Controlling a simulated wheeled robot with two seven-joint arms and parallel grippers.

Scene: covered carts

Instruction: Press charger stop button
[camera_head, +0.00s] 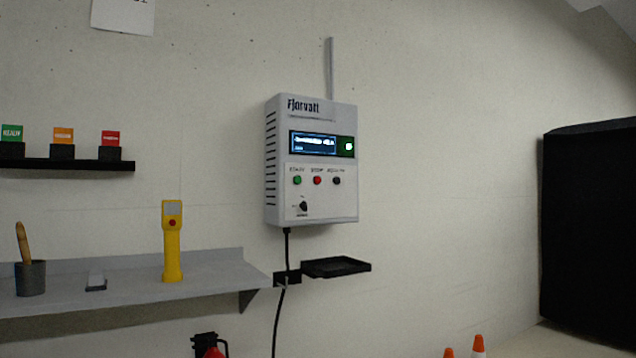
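The charger (342,205) is a light grey box on the wall near the middle of the head view, with "Fjorvatt" printed at its top and a lit display (312,143). Below the display is a row of small buttons: a green one (297,180), the red stop button (317,180) in the middle, and a dark one (337,181) at right. A black knob (304,206) is under them. The stop button is uncovered and nothing stands in front of it. Neither of my grippers shows in the head view.
A grey shelf (215,275) at lower left holds a yellow handheld device (172,245) and a cup (31,278). A black tray (337,267) and hanging cable (277,325) are below the charger. A black covered shape (590,235) stands at right, orange cones (478,346) at the bottom.

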